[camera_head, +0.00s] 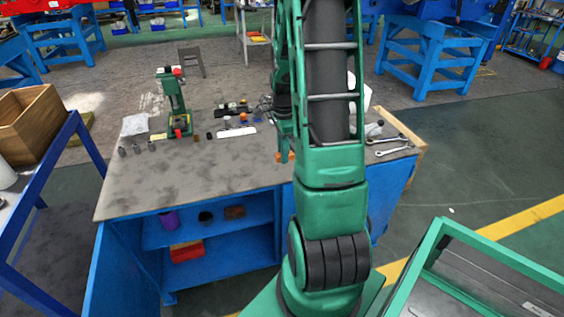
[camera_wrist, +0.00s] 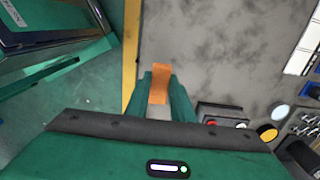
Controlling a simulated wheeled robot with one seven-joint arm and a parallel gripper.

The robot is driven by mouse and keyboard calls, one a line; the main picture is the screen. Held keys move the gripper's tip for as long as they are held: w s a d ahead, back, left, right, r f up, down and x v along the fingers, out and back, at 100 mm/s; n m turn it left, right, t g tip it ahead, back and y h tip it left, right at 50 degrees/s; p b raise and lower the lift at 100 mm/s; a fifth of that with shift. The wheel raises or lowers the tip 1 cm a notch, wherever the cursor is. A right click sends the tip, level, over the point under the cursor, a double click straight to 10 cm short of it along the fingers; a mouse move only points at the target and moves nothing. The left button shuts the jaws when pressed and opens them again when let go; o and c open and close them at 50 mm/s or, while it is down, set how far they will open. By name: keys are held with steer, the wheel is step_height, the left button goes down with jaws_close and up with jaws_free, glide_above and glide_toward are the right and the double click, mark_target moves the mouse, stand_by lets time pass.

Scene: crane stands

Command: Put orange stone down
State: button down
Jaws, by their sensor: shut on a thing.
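My gripper (camera_wrist: 159,88) is shut on the orange stone (camera_wrist: 160,82), a small orange block that sticks out between the two green fingers in the wrist view. In the head view a bit of the orange stone (camera_head: 284,156) shows beside my green arm, over the right part of the workbench. The grey workbench top (camera_head: 200,180) lies below it. The wrist view shows the bare grey top (camera_wrist: 190,50) just beyond the fingers. I cannot tell whether the stone touches the top. My arm hides part of the bench in the head view.
A green press (camera_head: 174,105) stands at the bench's back left, with small parts and a white strip (camera_head: 236,132) beside it. Wrenches (camera_head: 390,143) lie at the right end. The front middle of the top is clear. A wooden crate (camera_head: 25,125) sits on a blue table at left.

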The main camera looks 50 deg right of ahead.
mark_target(286, 167)
steer(key=d, duration=0.1)
steer(key=w+d+f, duration=0.1)
steer(key=d+f, duration=0.1)
steer(key=shift+w+d+f, duration=0.2)
steer(key=shift+w+d, duration=0.1)
steer(key=shift+w, duration=0.05)
steer(key=shift+f, duration=1.95)
steer(key=shift+f, duration=0.15)
steer(key=shift+s+f, duration=0.15)
steer(key=shift+f, duration=0.15)
